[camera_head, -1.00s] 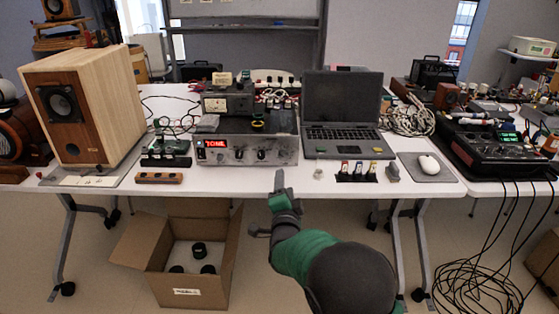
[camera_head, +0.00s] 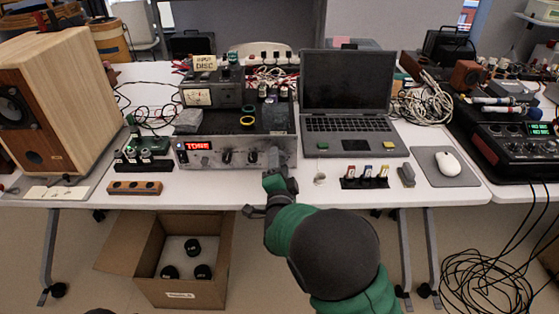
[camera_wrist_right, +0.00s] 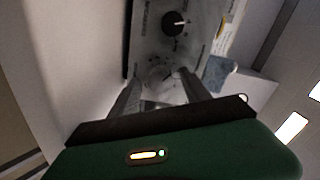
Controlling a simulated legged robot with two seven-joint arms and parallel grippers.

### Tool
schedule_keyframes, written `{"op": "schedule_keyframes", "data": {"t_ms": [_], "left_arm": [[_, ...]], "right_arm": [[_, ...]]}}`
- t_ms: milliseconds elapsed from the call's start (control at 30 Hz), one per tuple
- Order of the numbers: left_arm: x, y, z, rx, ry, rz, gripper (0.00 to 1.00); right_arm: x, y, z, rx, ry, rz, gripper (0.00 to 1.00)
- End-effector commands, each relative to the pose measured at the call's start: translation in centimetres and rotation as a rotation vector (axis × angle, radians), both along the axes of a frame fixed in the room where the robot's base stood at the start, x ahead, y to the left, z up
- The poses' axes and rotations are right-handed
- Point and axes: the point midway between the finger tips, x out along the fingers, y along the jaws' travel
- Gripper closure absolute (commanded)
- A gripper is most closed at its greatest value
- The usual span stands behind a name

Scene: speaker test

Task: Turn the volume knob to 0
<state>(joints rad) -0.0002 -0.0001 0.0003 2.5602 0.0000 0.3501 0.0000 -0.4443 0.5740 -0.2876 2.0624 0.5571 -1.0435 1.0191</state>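The amplifier (camera_head: 190,160) is a silver-fronted unit with a red lit display (camera_head: 198,146), in the middle of the table. Its front carries two black knobs (camera_head: 226,156), (camera_head: 252,157). My right gripper (camera_head: 277,174) is at the right end of this front and hides part of it. In the right wrist view, a pale silver knob (camera_wrist_right: 159,74) lies between the tips of my right gripper (camera_wrist_right: 160,80). The fingers are spread, one on each side of it; I cannot tell whether they touch it. A black knob (camera_wrist_right: 174,23) with a white mark sits farther up. My left gripper is out of view.
A laptop (camera_head: 347,80) stands right of the amplifier, and a wooden speaker (camera_head: 75,90) to the left. A small wooden block (camera_head: 135,187) and a black holder with small coloured items (camera_head: 364,182) lie near the front edge. An open cardboard box (camera_head: 180,288) is on the floor below.

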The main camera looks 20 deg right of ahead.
Motion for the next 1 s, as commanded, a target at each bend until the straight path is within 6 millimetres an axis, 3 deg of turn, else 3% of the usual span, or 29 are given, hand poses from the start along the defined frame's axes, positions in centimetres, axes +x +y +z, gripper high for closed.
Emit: {"op": "schedule_keyframes", "data": {"t_ms": [67, 433, 1000], "left_arm": [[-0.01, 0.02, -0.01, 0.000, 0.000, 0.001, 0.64], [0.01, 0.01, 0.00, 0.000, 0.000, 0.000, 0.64], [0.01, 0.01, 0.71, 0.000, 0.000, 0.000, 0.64]], "right_arm": [[0.05, -0.02, -0.05, 0.000, 0.001, 0.001, 0.51], [0.07, -0.33, -0.06, 0.002, 0.000, -0.004, 1.00], [0.05, -0.72, 0.13, -0.118, 0.034, -0.010, 1.00]]}}
